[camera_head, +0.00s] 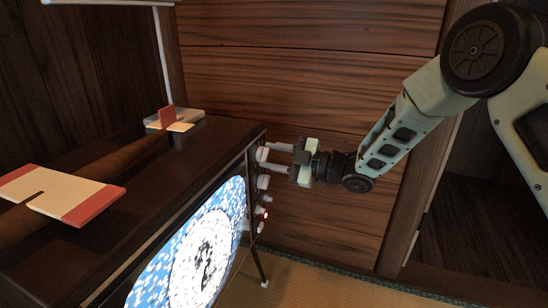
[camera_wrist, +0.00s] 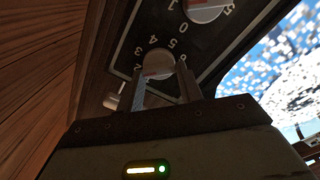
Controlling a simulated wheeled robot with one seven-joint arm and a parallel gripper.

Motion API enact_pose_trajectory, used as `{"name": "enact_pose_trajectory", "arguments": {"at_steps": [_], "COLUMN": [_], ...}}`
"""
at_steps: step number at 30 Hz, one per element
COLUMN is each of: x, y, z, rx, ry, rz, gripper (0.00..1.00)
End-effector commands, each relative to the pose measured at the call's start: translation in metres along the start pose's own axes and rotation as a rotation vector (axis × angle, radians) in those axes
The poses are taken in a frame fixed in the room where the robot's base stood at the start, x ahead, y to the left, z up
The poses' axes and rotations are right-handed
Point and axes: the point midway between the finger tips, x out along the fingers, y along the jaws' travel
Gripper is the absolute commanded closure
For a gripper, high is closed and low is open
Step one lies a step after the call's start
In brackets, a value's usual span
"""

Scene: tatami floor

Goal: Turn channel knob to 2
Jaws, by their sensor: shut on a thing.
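A television (camera_head: 215,158) with a lit, speckled screen (camera_head: 205,245) stands at the left, with a column of pale knobs on its front. My gripper (camera_head: 272,153) comes from the right at the topmost large knob (camera_head: 261,154). In the wrist view my gripper (camera_wrist: 161,84) has one finger on each side of this round knob (camera_wrist: 158,62), shut on it. The knob shows a reddish mark, and digits ring it on a dark panel. The fingers hide part of the ring, so I cannot tell which digit it points to. No label shows which knob sets the channel.
A second large knob (camera_wrist: 204,8) with digits sits close by on the panel. A small pale knob (camera_wrist: 113,96) is at the panel's edge. A cream-and-red board (camera_head: 65,193) lies on the television. Wooden wall panels (camera_head: 310,60) stand close behind; tatami (camera_head: 310,285) is below.

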Motion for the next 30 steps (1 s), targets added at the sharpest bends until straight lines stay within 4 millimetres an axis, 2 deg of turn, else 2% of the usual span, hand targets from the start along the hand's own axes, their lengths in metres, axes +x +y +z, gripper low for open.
{"name": "enact_pose_trajectory", "arguments": {"at_steps": [3,4,6,15,19,23,30], "x": [-0.001,-0.001,-0.001,-0.001,-0.011,-0.033,-0.09], "y": [-0.001,-0.001,-0.001,0.0,0.001,0.002,0.003], "z": [0.001,0.001,0.001,0.0,0.0,-0.001,-0.001], "rx": [0.002,0.002,0.002,0.002,0.002,0.004,0.003], "ry": [-0.002,-0.002,-0.002,-0.001,-0.003,-0.004,-0.005], "rz": [-0.002,-0.002,-0.002,-0.001,0.0,0.001,0.001], "gripper": [0.87,0.61,0.42,0.42,0.42,0.42,0.42]}}
